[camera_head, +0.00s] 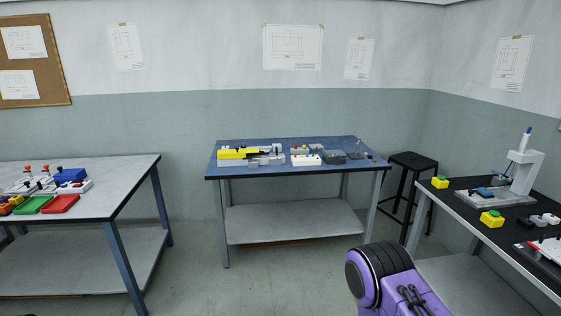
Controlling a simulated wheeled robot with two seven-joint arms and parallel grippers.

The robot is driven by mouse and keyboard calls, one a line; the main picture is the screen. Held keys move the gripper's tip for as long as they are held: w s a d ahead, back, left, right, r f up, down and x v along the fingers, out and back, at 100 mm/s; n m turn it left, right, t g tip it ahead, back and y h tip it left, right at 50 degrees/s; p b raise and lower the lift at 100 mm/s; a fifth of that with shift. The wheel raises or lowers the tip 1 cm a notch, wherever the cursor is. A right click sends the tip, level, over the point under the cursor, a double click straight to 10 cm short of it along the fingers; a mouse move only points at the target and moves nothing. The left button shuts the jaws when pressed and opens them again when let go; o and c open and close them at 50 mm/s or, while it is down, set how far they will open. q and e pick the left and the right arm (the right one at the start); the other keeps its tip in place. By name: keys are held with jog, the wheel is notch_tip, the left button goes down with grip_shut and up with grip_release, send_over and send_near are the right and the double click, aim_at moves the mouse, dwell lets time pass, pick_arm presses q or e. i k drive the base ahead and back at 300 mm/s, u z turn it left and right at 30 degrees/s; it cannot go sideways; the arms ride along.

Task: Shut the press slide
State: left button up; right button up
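A white press-like stand (521,174) with a slanted blue-topped tool stands on the dark bench at the right. At its foot is a grey base plate (491,199) with a small blue part (485,192) on it. Neither gripper shows. A purple and black link of my arm rises at the bottom, right of centre.
A blue-topped table (290,173) at the back holds a yellow and grey fixture (249,155) and small parts. A grey table (120,178) with coloured trays is left. A black stool (408,180) stands by the dark bench (455,196). Floor between the tables (225,285) is clear.

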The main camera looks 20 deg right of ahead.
aim_at(472, 195)
jog(key=z, duration=0.45)
jog(key=i, duration=1.4)
jog(key=z, duration=1.95)
jog(key=i, duration=1.15)
jog(key=z, duration=0.75)
